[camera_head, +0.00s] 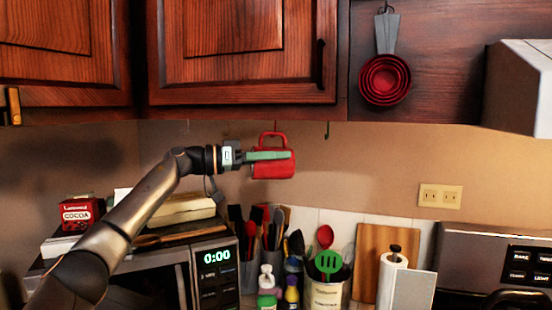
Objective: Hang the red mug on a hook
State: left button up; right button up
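The red mug (274,171) is in the air just under the wall cabinet, turned so that its handle points up. My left gripper (268,156) reaches it from the left and is shut on it, with a green finger lying across the mug's near side. The other finger is hidden behind the mug. A small dark hook (327,130) hangs from the cabinet's underside, to the right of the mug and apart from it. Another thin hook (187,127) shows faintly further left. My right gripper is out of view.
The wall cabinet (235,60) is close above the mug. Below stand a microwave (215,277), utensil holders (326,295), bottles and a paper towel roll (391,278). Red measuring cups (385,80) hang at the right.

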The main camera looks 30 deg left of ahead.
pick_arm(q)
jog(key=shift+o, duration=0.3)
jog(key=shift+f, duration=0.1)
jog(key=shift+s+a, duration=0.2)
jog(key=shift+a, duration=0.1)
jog(key=b+v, duration=0.1)
jog(key=v, duration=1)
jog(key=shift+s+a+b, duration=0.25)
jog(key=shift+s+b, duration=0.05)
